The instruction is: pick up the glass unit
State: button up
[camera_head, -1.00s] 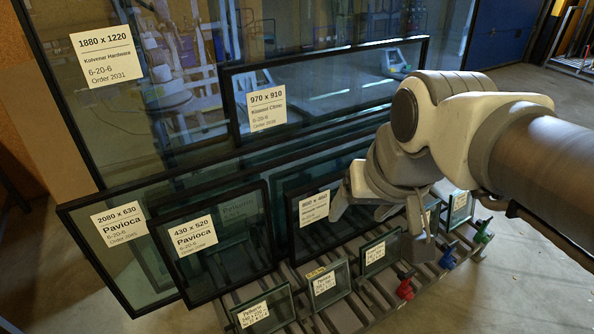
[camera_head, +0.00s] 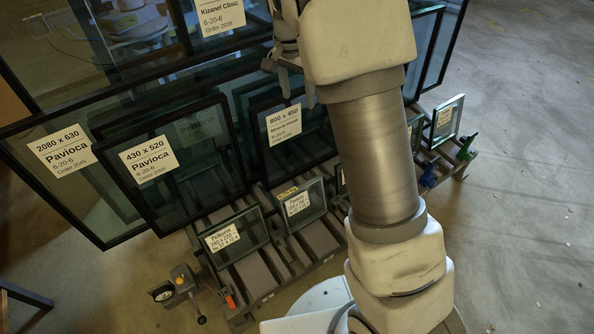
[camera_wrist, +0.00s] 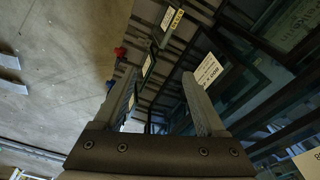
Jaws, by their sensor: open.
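Several framed glass units stand on a slatted rack, and the frames do not show which one is meant. Small units include one at the front left (camera_head: 252,229), one beside it (camera_head: 318,196) and one at the right end (camera_head: 456,112). Larger black-framed units, labelled 430 x 520 (camera_head: 187,178) and 800 x 450 (camera_head: 310,145), stand behind. My gripper (camera_head: 290,85) is open above the 800 x 450 unit, nothing visibly held. In the wrist view my gripper (camera_wrist: 160,76) points along the rack, with a small unit (camera_wrist: 149,65) seen beyond the fingertips. My arm hides part of the rack.
A big unit labelled 2080 x 630 (camera_head: 85,205) leans at the left. Concrete floor (camera_head: 530,230) is free to the right.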

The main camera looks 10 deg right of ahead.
jog(key=w+a+f+m+g+h+b, duration=0.1)
jog(key=w+f+b, duration=0.15)
jog(key=f, duration=0.75)
jog(key=w+a+f+m+h+b, duration=0.15)
jog(key=w+f, duration=0.25)
jog(key=f, duration=0.5)
jog(key=h+b, duration=0.3)
send_near(297, 188)
jog(key=shift+y, duration=0.25)
jog(key=d+f+b, duration=0.2)
jog(key=d+f, duration=0.1)
jog(key=d, duration=0.1)
jog(key=shift+w+d+f+b, duration=0.1)
jog(key=shift+f+b, duration=0.25)
jog(key=shift+f, duration=0.05)
jog(key=shift+a+b+x, duration=0.15)
jog(key=shift+b+x, duration=0.3)
jog(key=shift+x, duration=1.05)
jog(key=shift+a+b+x, duration=0.2)
jog(key=shift+b+x, duration=0.2)
jog(key=shift+x, duration=1.1)
jog(key=shift+f, duration=0.2)
jog(key=shift+s+f+b, duration=0.25)
jog(key=shift+b, duration=0.4)
grip_shut()
